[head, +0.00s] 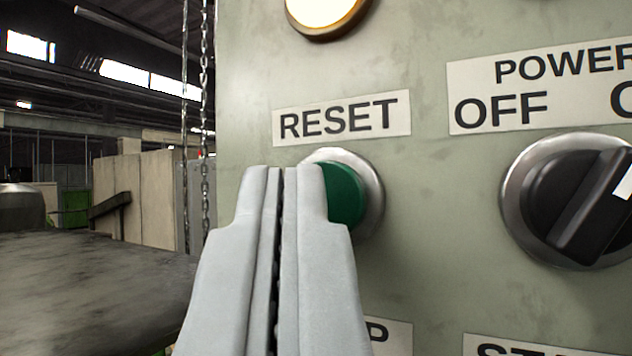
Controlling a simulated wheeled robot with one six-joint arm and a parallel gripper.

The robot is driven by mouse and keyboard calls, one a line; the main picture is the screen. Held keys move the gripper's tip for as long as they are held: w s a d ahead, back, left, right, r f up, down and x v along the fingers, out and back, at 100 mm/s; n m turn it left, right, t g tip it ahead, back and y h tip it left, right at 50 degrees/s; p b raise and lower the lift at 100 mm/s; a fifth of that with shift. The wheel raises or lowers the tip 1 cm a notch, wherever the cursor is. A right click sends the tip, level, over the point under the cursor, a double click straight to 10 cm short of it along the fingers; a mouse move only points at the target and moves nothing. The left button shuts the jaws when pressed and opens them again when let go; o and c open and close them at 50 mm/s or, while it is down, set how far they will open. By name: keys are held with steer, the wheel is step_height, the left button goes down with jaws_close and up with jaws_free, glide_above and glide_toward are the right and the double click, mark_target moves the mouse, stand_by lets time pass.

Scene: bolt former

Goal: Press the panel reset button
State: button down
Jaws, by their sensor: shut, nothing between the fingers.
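The green reset button (346,194) sits in a metal ring on the grey-green panel (440,200), under a white label (342,117) reading RESET. My gripper (284,172) is shut and empty, its two grey fingers side by side. The fingertips overlap the left part of the button in the head view and hide that part. I cannot tell whether the tips touch the button or stop just short of it.
A black POWER selector knob (575,200) is to the right of the button. A lit round lamp (327,12) is above. Partly cut-off labels show below. Chains (205,90) hang left of the panel, and a dark flat surface (95,285) lies at lower left.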

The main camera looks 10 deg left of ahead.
steer(key=s+a, duration=0.1)
steer(key=s, duration=0.4)
steer(key=shift+s+a, duration=0.35)
steer(key=shift+s, duration=0.05)
steer(key=s+d+f+m+g+h, duration=0.1)
steer(key=s+f+m+h, duration=0.15)
steer(key=s+f, duration=0.6)
steer(key=s+d+f+m+g+h, duration=0.15)
steer(key=s+f+h, duration=0.3)
steer(key=s, duration=0.75)
steer(key=s+f+g, duration=0.2)
steer(key=s+f, duration=0.6)
steer(key=f, duration=0.3)
steer(key=s+a+f+g, duration=0.1)
steer(key=s+f+g, duration=0.1)
steer(key=s+f, duration=0.7)
step_height(320, 180, down, 3)
steer(key=shift+s+a+f+n, duration=0.15)
steer(key=shift+s+a+n, duration=0.05)
steer(key=shift+n, duration=0.2)
